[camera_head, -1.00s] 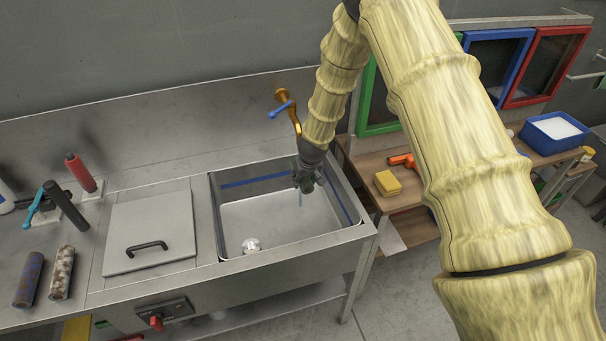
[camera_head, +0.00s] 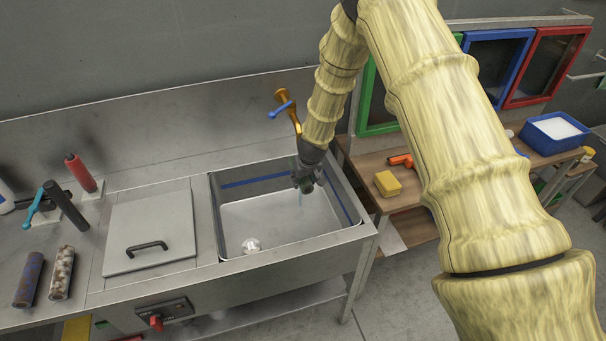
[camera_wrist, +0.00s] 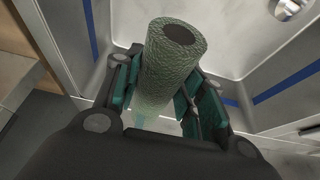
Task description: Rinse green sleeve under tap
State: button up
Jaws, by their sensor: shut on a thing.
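My gripper (camera_head: 304,180) is over the right back part of the sink basin (camera_head: 280,218). In the wrist view my gripper (camera_wrist: 168,105) is shut on the green sleeve (camera_wrist: 168,70), a textured green cylinder with a dark round hollow at its end. The sleeve sits between the two finger pads. In the head view the sleeve is mostly hidden by the gripper. The brass tap (camera_head: 290,108) with a blue lever (camera_head: 281,109) rises behind the basin, close to my forearm. A thin bluish streak, which looks like water, shows just below the gripper.
A lidded compartment (camera_head: 150,225) is left of the basin. A yellow sponge (camera_head: 387,183) and a blue tray (camera_head: 555,148) are on the wooden bench at right. The basin front is clear.

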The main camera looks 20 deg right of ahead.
jog(key=shift+d, duration=0.45)
dwell(0.3)
jog(key=shift+a, duration=0.2)
jog(key=shift+a, duration=0.25)
dwell(0.5)
jog(key=s+r, duration=0.3)
jog(key=s, duration=0.7)
jog(key=shift+d+p, duration=0.2)
jog(key=shift+p, duration=0.1)
dwell(1.5)
